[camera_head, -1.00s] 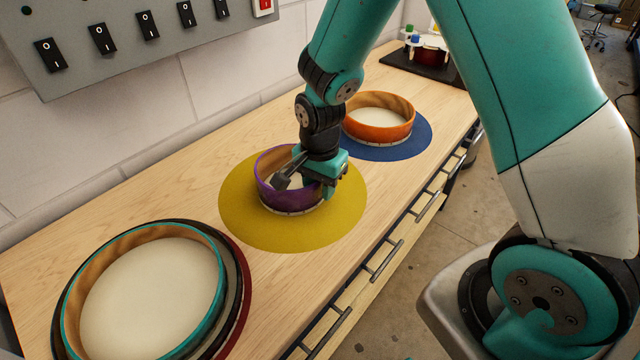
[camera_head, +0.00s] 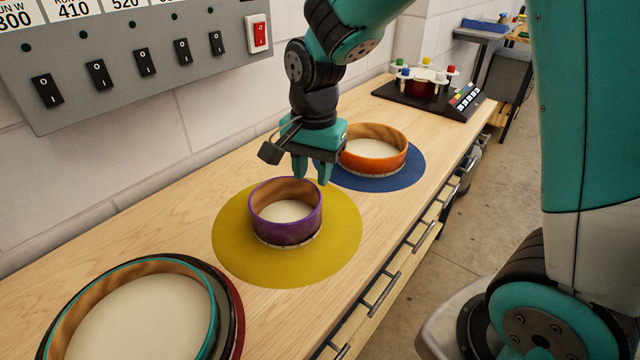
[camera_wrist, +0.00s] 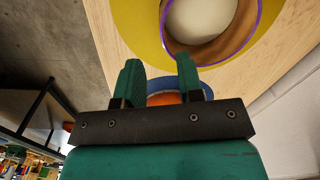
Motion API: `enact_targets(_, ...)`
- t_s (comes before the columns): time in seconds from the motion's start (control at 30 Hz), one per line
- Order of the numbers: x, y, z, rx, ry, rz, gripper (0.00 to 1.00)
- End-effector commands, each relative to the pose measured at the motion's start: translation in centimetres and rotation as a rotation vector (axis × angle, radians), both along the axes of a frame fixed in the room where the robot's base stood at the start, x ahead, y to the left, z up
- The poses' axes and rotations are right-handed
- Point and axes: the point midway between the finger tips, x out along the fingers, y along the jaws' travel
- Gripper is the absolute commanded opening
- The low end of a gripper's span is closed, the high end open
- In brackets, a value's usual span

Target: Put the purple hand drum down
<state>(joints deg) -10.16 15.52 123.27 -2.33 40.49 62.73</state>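The purple hand drum (camera_head: 287,212) sits flat on the yellow round mat (camera_head: 235,250) on the wooden bench. My gripper (camera_head: 311,180) is open and empty, above and just behind the drum's far rim, apart from it. In the wrist view the two green fingers of my gripper (camera_wrist: 160,82) are spread with nothing between them. The purple-edged drum (camera_wrist: 255,25) shows at the top of that view, beyond the fingertips.
An orange drum (camera_head: 374,149) sits on a blue mat (camera_head: 405,180) behind my gripper. A stack with a teal-rimmed drum (camera_head: 130,310) stands at the front left. A switch panel (camera_head: 130,60) hangs on the wall. A black device (camera_head: 425,90) stands at the bench's far end.

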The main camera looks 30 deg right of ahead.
Motion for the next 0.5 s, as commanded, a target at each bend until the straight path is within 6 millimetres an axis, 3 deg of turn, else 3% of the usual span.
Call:
enact_targets(0.13, -5.5, 3.0, 3.8, 0.102, -0.065, 0.464, 0.34)
enact_targets(0.3, -13.1, 5.8, 6.6, 0.208, -0.182, 1.061, 0.34)
enact_targets(0.4, -16.4, 6.7, 7.3, 0.241, -0.244, 1.307, 0.34)
enact_targets(0.5, -18.2, 7.2, 7.6, 0.259, -0.283, 1.446, 0.34)
